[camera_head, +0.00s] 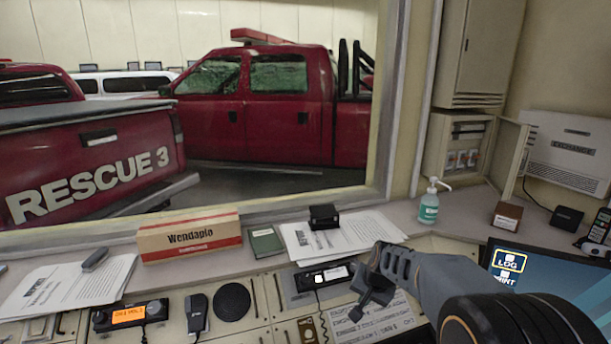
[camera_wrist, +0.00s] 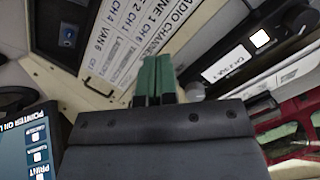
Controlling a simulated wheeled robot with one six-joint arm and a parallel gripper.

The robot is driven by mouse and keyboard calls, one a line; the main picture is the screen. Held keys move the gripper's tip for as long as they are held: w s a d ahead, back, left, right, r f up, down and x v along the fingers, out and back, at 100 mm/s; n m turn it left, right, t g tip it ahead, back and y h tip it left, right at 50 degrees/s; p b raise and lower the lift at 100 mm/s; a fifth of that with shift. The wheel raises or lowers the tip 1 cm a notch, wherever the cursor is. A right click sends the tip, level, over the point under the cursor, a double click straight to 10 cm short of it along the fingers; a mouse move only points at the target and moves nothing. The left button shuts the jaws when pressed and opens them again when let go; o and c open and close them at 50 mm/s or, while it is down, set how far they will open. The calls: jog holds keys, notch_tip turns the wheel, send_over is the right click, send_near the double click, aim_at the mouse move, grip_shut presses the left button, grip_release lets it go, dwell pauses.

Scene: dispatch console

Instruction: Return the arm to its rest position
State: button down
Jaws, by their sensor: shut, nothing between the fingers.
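My gripper (camera_head: 372,290) is at the end of my arm, which reaches in from the lower right in the head view. It hangs above the console, over the channel label panel (camera_head: 372,318) and just right of a radio unit with a lit white display (camera_head: 325,276). In the wrist view its green fingers (camera_wrist: 155,80) are together, with nothing between them. The label panel (camera_wrist: 125,40) and the white-lit radio unit (camera_wrist: 238,62) lie beyond the fingertips. I cannot tell the exact gap to the console.
A monitor (camera_head: 540,275) stands right, behind my arm. A sanitizer bottle (camera_head: 429,205), papers (camera_head: 345,236), a Wendaplo box (camera_head: 190,236), a dark block (camera_head: 323,217) and an orange-lit radio (camera_head: 130,314) are on the console. A window (camera_head: 380,120) with red trucks is behind.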

jog(key=s+r+n+h, duration=0.1)
jog(key=s+r+n, duration=0.1)
jog(key=s, duration=0.8)
jog(key=s+d+r+n, duration=0.1)
jog(key=s+r+n, duration=0.2)
jog(key=s, duration=0.8)
jog(key=shift+s+h, duration=0.25)
jog(key=shift+h, duration=0.15)
